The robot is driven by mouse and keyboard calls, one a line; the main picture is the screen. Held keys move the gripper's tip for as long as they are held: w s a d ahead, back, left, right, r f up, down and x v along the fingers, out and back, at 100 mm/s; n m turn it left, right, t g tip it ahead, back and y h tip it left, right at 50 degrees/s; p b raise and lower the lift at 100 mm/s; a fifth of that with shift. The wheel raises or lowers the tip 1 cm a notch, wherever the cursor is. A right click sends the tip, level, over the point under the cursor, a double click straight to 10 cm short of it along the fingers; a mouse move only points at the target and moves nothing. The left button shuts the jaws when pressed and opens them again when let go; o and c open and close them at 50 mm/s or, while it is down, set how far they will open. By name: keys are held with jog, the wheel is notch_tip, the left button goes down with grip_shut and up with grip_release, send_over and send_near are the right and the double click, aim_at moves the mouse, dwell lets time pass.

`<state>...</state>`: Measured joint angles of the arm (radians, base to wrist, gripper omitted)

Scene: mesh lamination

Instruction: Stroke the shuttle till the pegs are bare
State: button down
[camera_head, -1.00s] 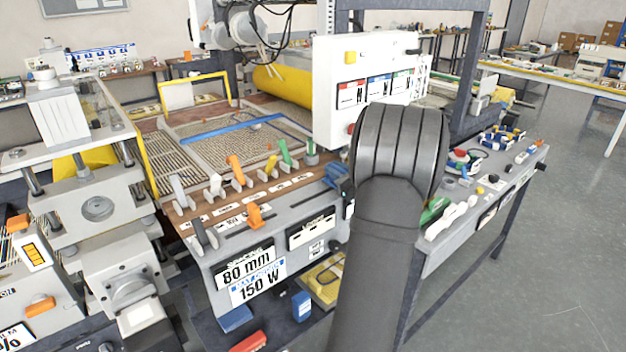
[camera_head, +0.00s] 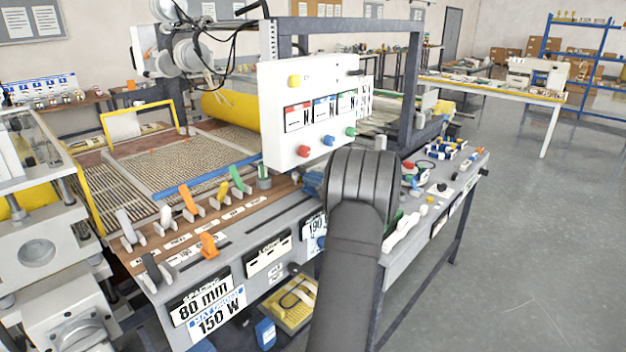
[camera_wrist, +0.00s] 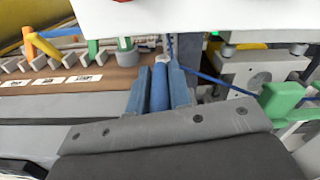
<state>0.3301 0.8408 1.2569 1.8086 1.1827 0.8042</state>
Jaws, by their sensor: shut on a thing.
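In the wrist view my gripper (camera_wrist: 160,72) is shut on a blue round handle (camera_wrist: 158,90), upright between its two blue-grey fingers. I cannot tell whether this handle belongs to the shuttle. In the head view my arm hides the gripper's fingertips. A blue bar (camera_head: 190,182) lies along the front edge of the mesh bed (camera_head: 195,160), just behind a row of coloured levers. Small orange points (camera_head: 185,140) show at the back of the mesh; I cannot tell whether they are pegs.
The levers include an orange one (camera_head: 188,198) and a green one (camera_head: 240,180). A white control panel (camera_head: 315,105) stands above the handle. A blue cord (camera_wrist: 215,80) runs right past a green block (camera_wrist: 282,100). Open floor (camera_head: 540,230) lies to the right.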

jog(key=c, duration=1.5)
grip_release()
jog(key=shift+w+d+r, duration=0.1)
jog(key=shift+w+d, duration=0.15)
jog(key=shift+d, duration=0.1)
jog(key=shift+o, duration=0.7)
jog(key=shift+a, duration=0.1)
jog(key=shift+s, duration=0.1)
jog(key=v, duration=1.7)
jog(key=shift+s, duration=0.15)
jog(key=x, duration=1.7)
jog(key=shift+a, duration=0.15)
